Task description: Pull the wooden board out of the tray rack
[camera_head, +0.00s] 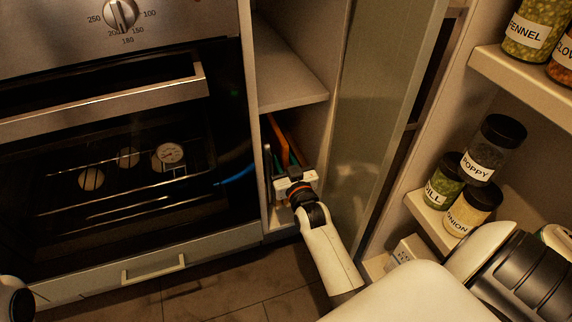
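An orange-brown wooden board (278,142) stands on edge in the lower compartment of the narrow cabinet beside the oven. Another thin brown edge shows close to its right, and I cannot tell whether it is part of the same board. The tray rack itself is too dark and covered to make out. My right gripper (292,178) is at the compartment's opening, in front of the board's lower part. Its fingertips are hidden, so I cannot tell whether they are open, shut or touching the board. My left gripper is not in view; only a bit of my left arm shows at the lower left.
The oven (120,170) with its bar handle is left of the compartment. A shelf (285,75) lies above it. A tall open door panel (385,110) stands close to the right of my arm. Door shelves with spice jars (483,150) are at the far right.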

